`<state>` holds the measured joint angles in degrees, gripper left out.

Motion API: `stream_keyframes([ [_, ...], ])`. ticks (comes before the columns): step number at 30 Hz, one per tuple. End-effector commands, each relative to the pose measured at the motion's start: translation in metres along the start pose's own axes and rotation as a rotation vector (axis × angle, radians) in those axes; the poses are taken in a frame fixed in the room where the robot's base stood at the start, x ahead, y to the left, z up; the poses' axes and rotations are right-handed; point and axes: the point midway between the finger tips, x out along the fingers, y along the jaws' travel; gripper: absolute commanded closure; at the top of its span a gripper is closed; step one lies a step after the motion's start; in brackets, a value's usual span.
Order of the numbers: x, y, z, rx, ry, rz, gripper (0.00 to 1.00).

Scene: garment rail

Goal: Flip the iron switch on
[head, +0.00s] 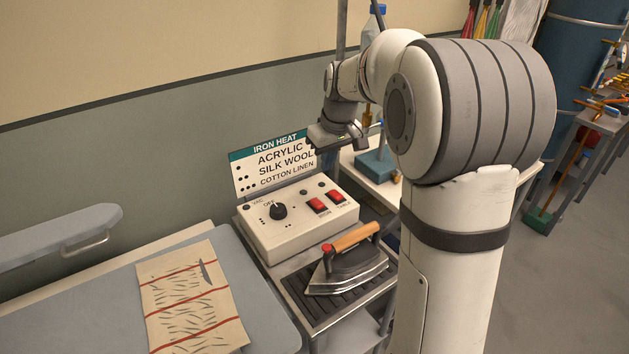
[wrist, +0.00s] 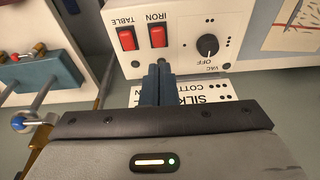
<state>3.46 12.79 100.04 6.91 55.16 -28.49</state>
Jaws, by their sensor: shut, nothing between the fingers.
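A cream control box (head: 300,224) carries two red rocker switches. The iron switch (head: 318,205) is the left one in the head view. In the wrist view, which is upside down, the switch marked IRON (wrist: 157,36) is to the right of the one marked TABLE (wrist: 125,38). I cannot tell which way the iron switch is tipped. My gripper (wrist: 163,66) is shut and empty, above the back of the box. Its fingertips appear close to the iron switch in the wrist view but do not cover it. In the head view my gripper (head: 327,162) hangs behind the switches.
A dial (head: 278,211) marked OFF is left of the switches. A heat sign (head: 270,165) stands behind the box. An iron (head: 345,268) with a wooden handle rests in front. A padded board (head: 100,300) with a patterned cloth (head: 190,300) lies left.

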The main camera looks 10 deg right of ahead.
Motion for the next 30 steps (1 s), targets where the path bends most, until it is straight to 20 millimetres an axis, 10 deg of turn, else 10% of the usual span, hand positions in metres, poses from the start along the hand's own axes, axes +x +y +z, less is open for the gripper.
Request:
stream_keyframes([
  [17,0.009,0.006,-0.011,-0.017,0.000,-0.005,1.00],
  [30,0.090,0.006,-0.011,-0.017,-0.003,-0.006,1.00],
])
